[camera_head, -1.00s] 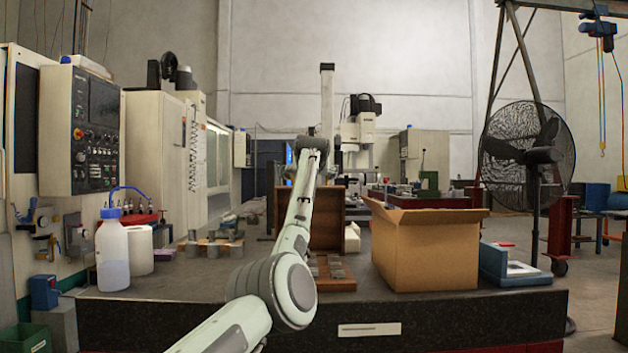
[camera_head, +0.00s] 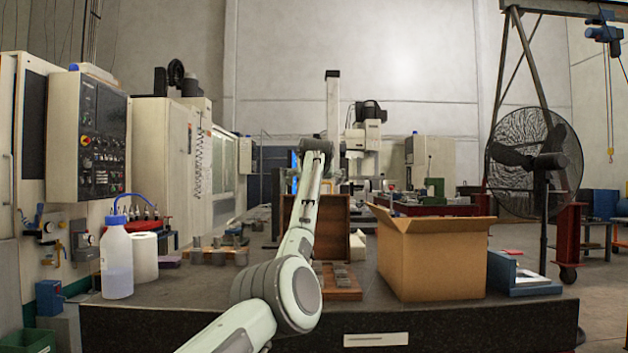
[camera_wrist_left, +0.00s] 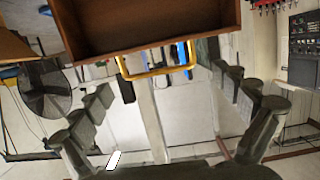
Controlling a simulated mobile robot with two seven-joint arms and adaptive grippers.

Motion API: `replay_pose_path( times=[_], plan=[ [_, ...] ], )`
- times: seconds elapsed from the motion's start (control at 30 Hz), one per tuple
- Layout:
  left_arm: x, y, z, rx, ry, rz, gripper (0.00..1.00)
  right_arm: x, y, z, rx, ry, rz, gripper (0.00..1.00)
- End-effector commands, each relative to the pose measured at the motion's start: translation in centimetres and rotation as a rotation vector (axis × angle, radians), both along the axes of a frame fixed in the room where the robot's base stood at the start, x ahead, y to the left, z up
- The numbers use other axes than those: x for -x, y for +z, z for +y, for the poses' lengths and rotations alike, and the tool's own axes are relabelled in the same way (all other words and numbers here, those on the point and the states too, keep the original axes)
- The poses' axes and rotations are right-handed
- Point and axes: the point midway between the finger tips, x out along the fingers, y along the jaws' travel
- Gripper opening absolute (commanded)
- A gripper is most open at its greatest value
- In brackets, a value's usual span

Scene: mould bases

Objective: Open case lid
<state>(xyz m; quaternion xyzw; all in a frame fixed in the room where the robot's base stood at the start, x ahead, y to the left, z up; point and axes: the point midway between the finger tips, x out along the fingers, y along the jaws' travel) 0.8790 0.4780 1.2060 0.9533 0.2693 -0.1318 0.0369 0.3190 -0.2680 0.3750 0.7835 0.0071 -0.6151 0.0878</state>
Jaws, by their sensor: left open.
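The wooden case stands on the dark bench in the head view. Its brown lid (camera_head: 333,222) is upright at the back, and its low base (camera_head: 341,284) holds grey metal pieces in front. My left arm covers part of both. In the left wrist view the lid (camera_wrist_left: 150,22) fills the upper middle, with a yellow handle (camera_wrist_left: 157,64) on its edge. My left gripper (camera_wrist_left: 170,98) is open, its fingers spread wide on either side below the handle, with nothing between them. My right gripper is in neither view.
An open cardboard box (camera_head: 432,258) stands right of the case, with a blue case (camera_head: 520,274) beyond it. A white bottle (camera_head: 117,262), a paper roll (camera_head: 145,256) and a wooden block with metal pieces (camera_head: 216,250) are at left. The bench front between bottle and arm is clear.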

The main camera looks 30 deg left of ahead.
Motion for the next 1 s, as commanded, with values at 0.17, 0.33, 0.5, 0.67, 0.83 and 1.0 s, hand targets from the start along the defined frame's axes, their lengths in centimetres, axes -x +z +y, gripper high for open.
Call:
replay_pose_path(
  times=[0.17,0.33,0.5,0.67,0.83,1.0],
  plan=[
    [0.8,0.3,-0.5,0.000,0.001,-0.002,0.99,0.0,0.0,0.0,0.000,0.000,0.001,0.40],
    [2.9,1.0,-1.9,0.000,0.001,-0.004,0.99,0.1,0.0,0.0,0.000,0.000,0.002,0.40],
    [5.8,1.9,-3.6,-0.001,0.000,-0.003,0.99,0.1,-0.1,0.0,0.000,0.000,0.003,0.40],
    [8.2,2.7,-5.0,-0.001,-0.001,-0.003,0.99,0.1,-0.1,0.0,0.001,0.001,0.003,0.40],
    [9.6,3.2,-5.8,0.000,0.001,-0.002,0.99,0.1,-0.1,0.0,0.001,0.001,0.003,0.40],
    [9.9,3.2,-6.0,0.000,0.001,0.000,0.99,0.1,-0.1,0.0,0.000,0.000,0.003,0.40]
  ],
)
